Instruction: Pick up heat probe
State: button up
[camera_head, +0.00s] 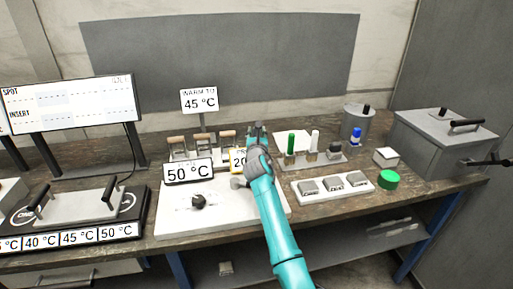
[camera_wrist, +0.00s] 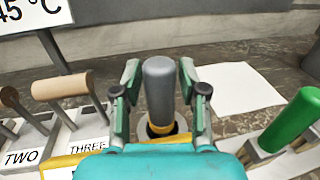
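The heat probe appears to be the grey upright handle with a yellow ring at its base (camera_wrist: 159,90) in the wrist view. It stands in a dark round socket behind a yellow-edged block. My gripper (camera_wrist: 160,80) has its green fingers on either side of the handle, with narrow gaps visible between fingers and handle. In the head view my gripper (camera_head: 257,132) is over the middle of the bench and mostly hides the probe.
Wooden-handled tools (camera_wrist: 62,85) stand left of the probe, by labels TWO and THREE. A green-handled tool (camera_wrist: 290,122) stands close on the right, in a rack. A white sheet (camera_wrist: 232,88) lies behind. A 50 °C sign (camera_head: 188,171) stands left of my arm.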

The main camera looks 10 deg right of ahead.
grip_shut()
jog(key=shift+r, duration=0.15)
